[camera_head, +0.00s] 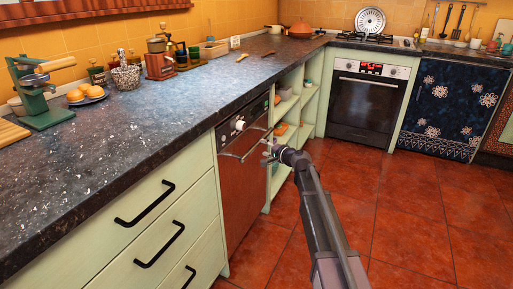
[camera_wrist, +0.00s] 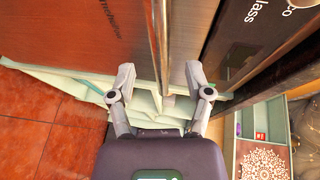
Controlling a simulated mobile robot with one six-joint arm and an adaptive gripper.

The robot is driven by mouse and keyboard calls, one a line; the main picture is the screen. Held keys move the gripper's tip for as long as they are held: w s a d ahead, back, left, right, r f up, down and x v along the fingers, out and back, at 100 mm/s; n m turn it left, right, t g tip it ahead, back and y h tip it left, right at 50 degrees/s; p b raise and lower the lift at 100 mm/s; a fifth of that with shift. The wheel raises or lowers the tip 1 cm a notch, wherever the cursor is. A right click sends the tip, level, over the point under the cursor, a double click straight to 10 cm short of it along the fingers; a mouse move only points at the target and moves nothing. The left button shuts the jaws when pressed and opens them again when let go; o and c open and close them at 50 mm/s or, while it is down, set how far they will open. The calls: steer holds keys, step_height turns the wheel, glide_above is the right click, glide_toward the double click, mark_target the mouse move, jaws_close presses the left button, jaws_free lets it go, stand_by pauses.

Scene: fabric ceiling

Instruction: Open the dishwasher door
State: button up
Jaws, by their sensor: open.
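The dishwasher (camera_head: 242,190) stands under the counter, with a reddish-brown front, and its door looks shut. Its dark control panel (camera_head: 241,126) has a pale knob and also shows at the upper right of the wrist view (camera_wrist: 258,40). A metal bar handle (camera_head: 243,148) runs across the top of the door. My gripper (camera_head: 268,153) is at the handle's right end in the head view. In the wrist view my gripper (camera_wrist: 160,72) is open, with the handle bar (camera_wrist: 160,38) running between the lines of its two fingers. I cannot tell whether they touch it.
Green drawers (camera_head: 155,235) with black handles stand left of the dishwasher. Open shelves (camera_head: 285,125) are to its right, close to my gripper. An oven (camera_head: 367,100) is at the back. The red tiled floor (camera_head: 410,225) is clear.

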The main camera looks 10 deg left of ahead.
mark_target(258, 145)
steer(key=shift+b+x, duration=0.35)
steer(key=shift+x, duration=2.35)
jaws_close()
